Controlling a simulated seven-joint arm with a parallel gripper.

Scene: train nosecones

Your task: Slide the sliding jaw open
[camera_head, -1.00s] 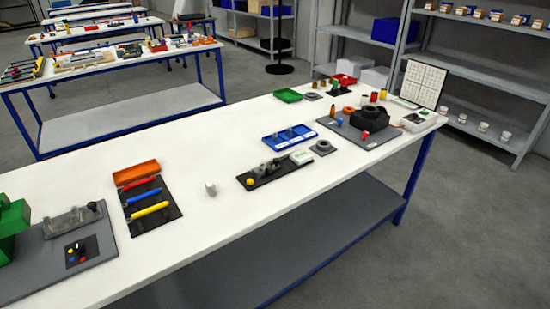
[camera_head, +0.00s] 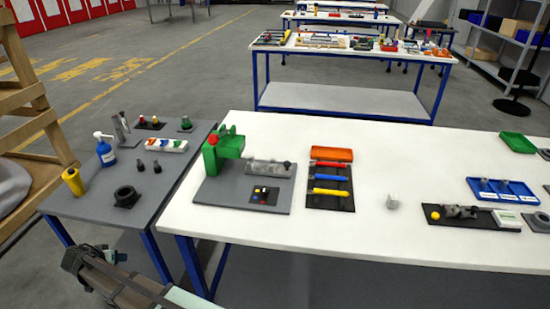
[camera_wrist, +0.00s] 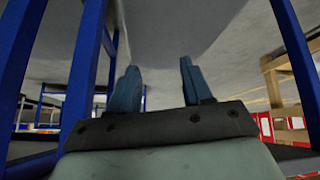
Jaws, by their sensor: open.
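My gripper (camera_wrist: 157,76) is open and empty in the wrist view, its two blue-grey fingers apart. Part of my arm shows at the lower left of the head view, low beside the tables. Which part is the sliding jaw is not certain. A grey, block-like fixture with a dark knob (camera_head: 268,168) sits on a grey plate (camera_head: 215,195) on the white table, right of a green machine (camera_head: 222,148). Another candidate is a grey clamp-like part (camera_head: 460,212) on a black base with a yellow knob (camera_head: 435,213), further right. My gripper is far from both.
The white table (camera_head: 375,240) has free room at its front middle. An orange tray (camera_head: 331,154) and coloured bars stand mid-table. A grey side table (camera_head: 85,192) holds a blue bottle (camera_head: 105,150) and a yellow cup (camera_head: 73,181). Blue table legs (camera_wrist: 85,70) flank my gripper.

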